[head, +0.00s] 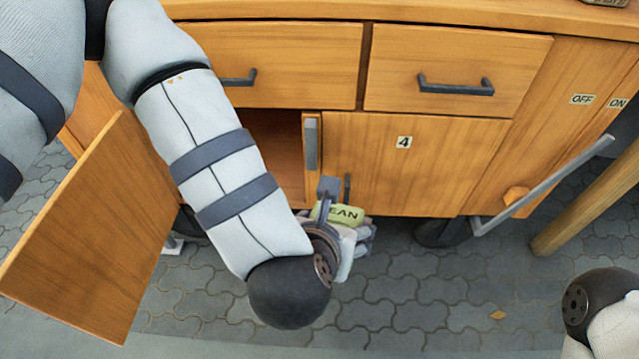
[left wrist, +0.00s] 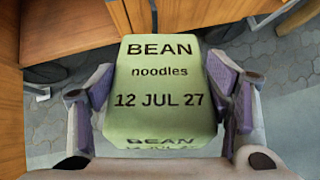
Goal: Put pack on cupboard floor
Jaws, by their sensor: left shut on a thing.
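The pack is a green block labelled "BEAN noodles 12 JUL 27"; it fills the middle of the left wrist view (left wrist: 165,88) and shows partly in the head view (head: 343,213). My left gripper (left wrist: 160,105) is shut on it, one finger on each side. In the head view my left gripper (head: 340,222) holds the pack in front of the cabinet, near the lower part of door 4. The open cupboard (head: 278,150) is to the left of that door, partly hidden by my left arm. Its floor shows in the left wrist view (left wrist: 75,45). My right gripper is out of view.
The open cupboard door (head: 90,235) swings out at the left. Door 4 (head: 420,165) is closed, with two closed drawers above. A metal handle bar (head: 545,185) sticks out at the right. Grey paving (head: 420,300) in front is mostly clear.

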